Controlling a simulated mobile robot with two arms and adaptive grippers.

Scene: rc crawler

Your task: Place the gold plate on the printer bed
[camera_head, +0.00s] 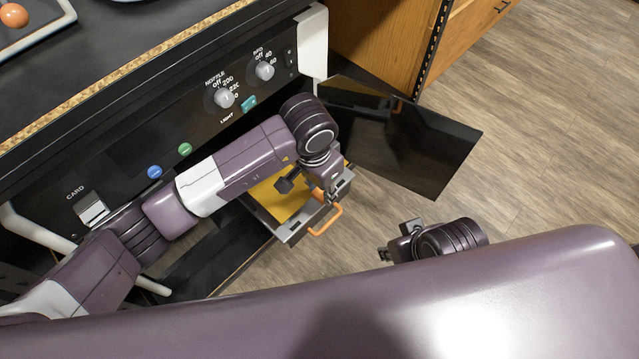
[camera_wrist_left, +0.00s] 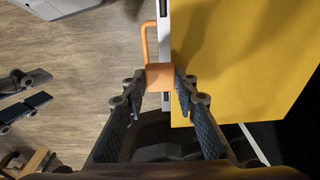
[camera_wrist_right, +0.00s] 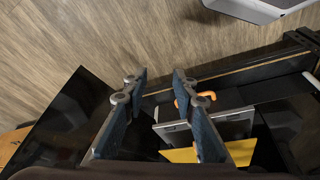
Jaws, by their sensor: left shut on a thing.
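The gold plate (camera_head: 278,196) shows as a flat yellow sheet over the grey printer bed (camera_head: 292,234), partly hidden by my left arm. It fills the right of the left wrist view (camera_wrist_left: 250,60); I cannot tell how exactly it sits. My left gripper (camera_head: 325,196) is at the bed's front edge, shut on the orange handle (camera_wrist_left: 160,76). The handle's loop also shows in the head view (camera_head: 326,221). My right gripper (camera_wrist_right: 155,76) is open and empty, apart from the bed, over the floor; it also shows in the head view (camera_head: 386,253).
The black printer (camera_head: 130,150) has knobs and buttons on its front. Its dark door (camera_head: 400,140) stands open at the right. A wooden cabinet (camera_head: 375,40) stands behind. A tray (camera_head: 35,22) with a round orange-brown thing lies on top. The wooden floor at right is clear.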

